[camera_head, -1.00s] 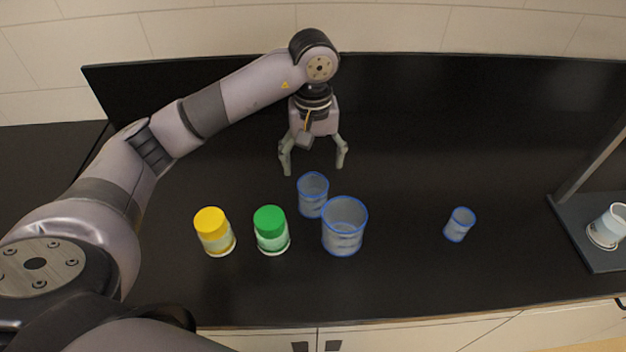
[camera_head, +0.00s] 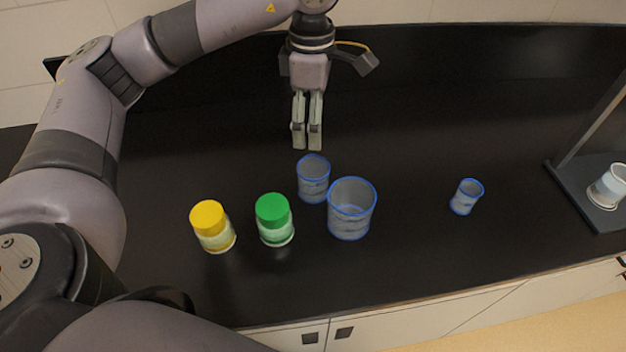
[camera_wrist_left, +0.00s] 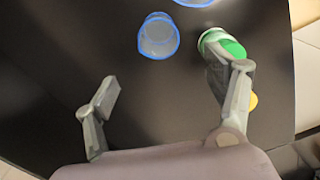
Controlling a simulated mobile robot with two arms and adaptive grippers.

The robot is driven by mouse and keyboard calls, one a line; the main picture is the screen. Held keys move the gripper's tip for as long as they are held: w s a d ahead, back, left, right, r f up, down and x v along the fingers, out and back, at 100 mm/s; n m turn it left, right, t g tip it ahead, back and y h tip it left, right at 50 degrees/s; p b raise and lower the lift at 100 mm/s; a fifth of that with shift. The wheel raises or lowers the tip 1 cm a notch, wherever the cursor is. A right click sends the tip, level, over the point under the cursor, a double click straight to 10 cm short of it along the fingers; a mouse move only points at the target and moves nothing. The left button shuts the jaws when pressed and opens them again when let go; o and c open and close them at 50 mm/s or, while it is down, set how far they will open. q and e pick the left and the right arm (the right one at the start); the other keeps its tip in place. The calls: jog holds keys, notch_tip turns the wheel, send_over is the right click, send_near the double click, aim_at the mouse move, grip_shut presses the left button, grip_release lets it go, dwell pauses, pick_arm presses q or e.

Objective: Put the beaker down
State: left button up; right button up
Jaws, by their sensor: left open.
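Three clear blue-rimmed beakers stand upright on the black bench: a medium beaker (camera_head: 313,181), a large beaker (camera_head: 351,212) just right of it, and a small beaker (camera_head: 466,198) farther right. Which one the task means cannot be told. My left gripper (camera_head: 307,148) is open and empty, behind and above the medium beaker, apart from it. In the left wrist view, the open left gripper (camera_wrist_left: 180,85) has nothing between its fingers. The medium beaker (camera_wrist_left: 158,38) lies beyond them, and the large beaker (camera_wrist_left: 195,2) is cut off at the top edge. My right gripper is not in view.
A yellow-capped jar (camera_head: 212,228) and a green-capped jar (camera_head: 274,221) stand left of the beakers. The bench between the large and small beakers is clear.

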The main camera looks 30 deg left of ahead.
pick_arm(q)
jog(key=p, duration=0.3)
send_near(313, 173)
jog(key=s, duration=0.1)
jog(key=s+d+f, duration=0.1)
jog(key=shift+s+d+f, duration=0.2)
jog(key=shift+s, duration=0.2)
notch_tip(313, 173, down, 5)
jog(key=shift+w+r+p, duration=0.1)
jog(key=shift+p, duration=0.95)
jog(key=shift+f, duration=0.3)
jog(key=shift+c, duration=0.4)
jog(key=c, duration=1.1)
jog(key=shift+r, duration=0.15)
